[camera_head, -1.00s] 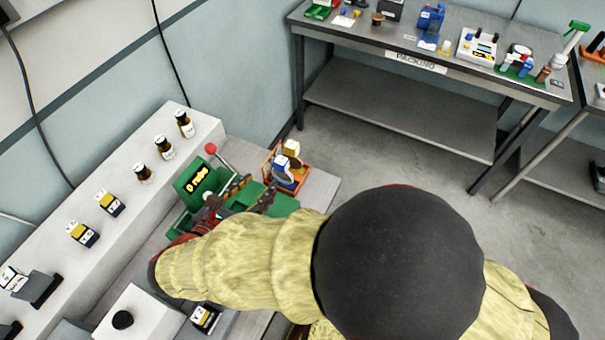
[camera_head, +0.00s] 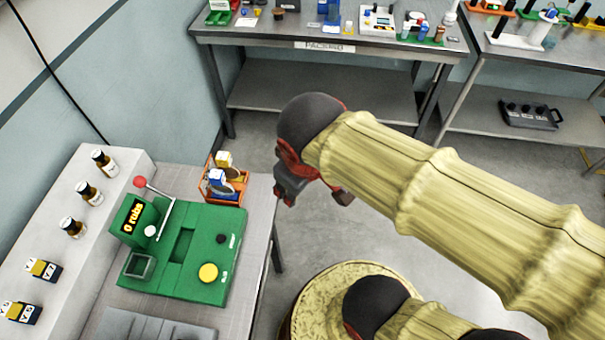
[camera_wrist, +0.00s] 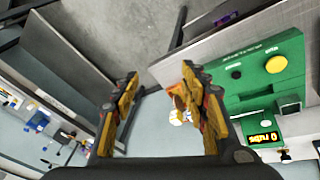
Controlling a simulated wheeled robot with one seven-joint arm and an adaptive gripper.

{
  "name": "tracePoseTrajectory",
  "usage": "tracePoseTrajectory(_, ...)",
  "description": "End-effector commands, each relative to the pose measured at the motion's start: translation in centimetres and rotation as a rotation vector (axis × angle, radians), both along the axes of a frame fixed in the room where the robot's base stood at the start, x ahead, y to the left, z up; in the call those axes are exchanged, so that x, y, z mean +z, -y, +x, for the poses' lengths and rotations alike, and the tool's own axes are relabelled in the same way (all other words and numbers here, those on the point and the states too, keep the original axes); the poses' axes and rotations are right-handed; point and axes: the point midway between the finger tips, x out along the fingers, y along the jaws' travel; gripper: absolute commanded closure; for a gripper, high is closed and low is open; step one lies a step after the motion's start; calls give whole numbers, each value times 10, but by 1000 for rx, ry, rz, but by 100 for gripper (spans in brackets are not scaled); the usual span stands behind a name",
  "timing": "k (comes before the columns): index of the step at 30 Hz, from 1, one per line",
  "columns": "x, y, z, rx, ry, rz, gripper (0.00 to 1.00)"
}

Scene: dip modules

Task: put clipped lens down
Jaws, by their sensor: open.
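My gripper (camera_head: 314,190) is open, to the right of the bench's edge and apart from the green fixture (camera_head: 182,250). In the wrist view its two fingers (camera_wrist: 163,95) stand wide apart with nothing between them. I cannot make out a clipped lens for certain. An orange crate (camera_head: 232,198) at the far end of the bench holds a blue-and-white item (camera_head: 216,178), a yellow-topped item (camera_head: 224,160) and a round brownish piece that may be a lens. The green fixture has a display reading "0 rubs", a red-knobbed lever, a yellow button and a recessed slot.
Several bottles (camera_head: 88,192) and yellow-and-black boxes (camera_head: 44,269) stand on the pale ledge at left. The packing table (camera_head: 325,47) stands at the back with many items. Open floor (camera_head: 262,150) lies between it and the bench.

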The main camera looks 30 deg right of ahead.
Motion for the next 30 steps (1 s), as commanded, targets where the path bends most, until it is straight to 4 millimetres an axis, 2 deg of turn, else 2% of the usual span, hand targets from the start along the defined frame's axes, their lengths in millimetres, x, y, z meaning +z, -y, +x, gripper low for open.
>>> tracePoseTrajectory(3, 16, 6, -6, -176, 102, 133, 56)
tracePoseTrajectory(9, 27, 7, -9, -295, 173, 231, 56)
tracePoseTrajectory(30, 27, 6, -9, -296, 174, 233, 56)
